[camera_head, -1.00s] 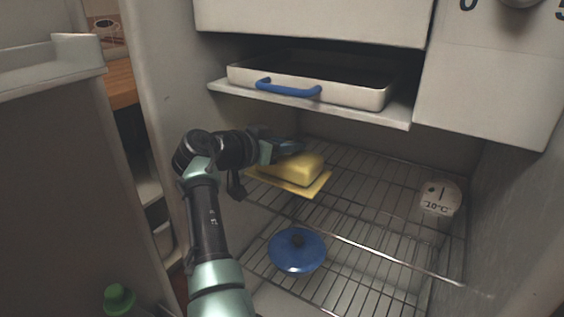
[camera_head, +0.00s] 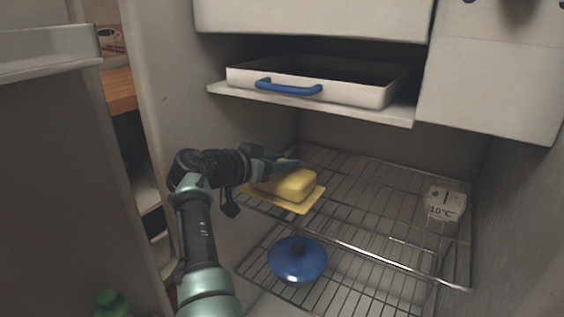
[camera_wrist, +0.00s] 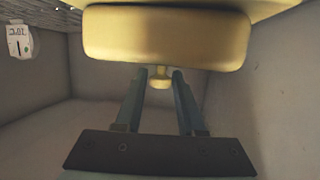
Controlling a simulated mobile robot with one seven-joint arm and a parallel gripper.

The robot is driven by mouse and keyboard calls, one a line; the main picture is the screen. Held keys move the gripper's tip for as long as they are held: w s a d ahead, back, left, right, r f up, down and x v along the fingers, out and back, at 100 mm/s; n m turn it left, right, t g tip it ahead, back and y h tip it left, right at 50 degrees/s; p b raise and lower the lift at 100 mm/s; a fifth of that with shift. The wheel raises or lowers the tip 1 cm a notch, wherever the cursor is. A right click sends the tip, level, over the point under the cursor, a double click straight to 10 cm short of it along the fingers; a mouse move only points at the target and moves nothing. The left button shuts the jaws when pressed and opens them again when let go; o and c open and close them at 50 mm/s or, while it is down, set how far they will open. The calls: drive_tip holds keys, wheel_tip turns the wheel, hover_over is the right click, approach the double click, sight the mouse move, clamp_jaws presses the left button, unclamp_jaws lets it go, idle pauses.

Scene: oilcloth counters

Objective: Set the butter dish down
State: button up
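The butter dish (camera_head: 288,184), a yellow lid on a flat yellow plate, is at the left of the upper wire shelf (camera_head: 375,205) in the fridge. I cannot tell whether its plate touches the wires or hangs just above them. My gripper (camera_head: 284,162) reaches in from the left, over the far side of the lid. The wrist view is upside down. There the lid (camera_wrist: 165,38) fills the top, and its small knob (camera_wrist: 159,82) sits between the two fingers of my gripper (camera_wrist: 159,73), which are closed around it. The dish looks level.
A blue lidded pot (camera_head: 297,262) stands on the lower rack. A white tray with a blue handle (camera_head: 310,84) is on the ledge above. The fridge door (camera_head: 60,160) stands at the left.

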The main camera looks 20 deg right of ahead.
drive_tip(key=shift+o, duration=1.4)
drive_tip(key=shift+r, duration=0.1)
drive_tip(key=p+v, duration=0.4)
drive_tip(key=v, duration=0.8)
drive_tip(key=shift+p, duration=0.4)
